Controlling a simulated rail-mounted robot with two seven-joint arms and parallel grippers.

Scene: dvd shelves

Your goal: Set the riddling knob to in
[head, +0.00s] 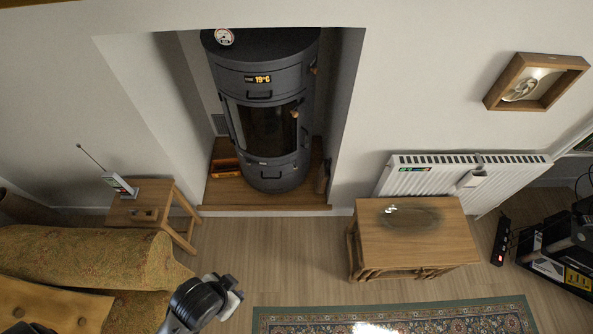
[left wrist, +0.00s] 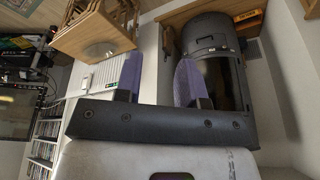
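The dark grey cylindrical stove (head: 263,90) stands upright in a wall alcove. Its display reads about 19°C, and a glass door is below it. A small wooden knob (head: 295,114) sits at the door's right edge, and another wooden piece (head: 313,69) is on the stove's upper right side. I cannot tell which, if either, is the riddling knob. The stove also shows upside down in the left wrist view (left wrist: 208,42). My left gripper (left wrist: 160,82) is open and empty, its purple pads apart, well short of the stove. My left arm shows at the bottom of the head view. My right gripper is not in view.
A wooden table (head: 415,225) stands right of the stove, before a white radiator (head: 455,170). A small side table (head: 150,205) with a radio and a sofa (head: 85,250) are at left. The wooden floor (head: 270,245) before the alcove is clear.

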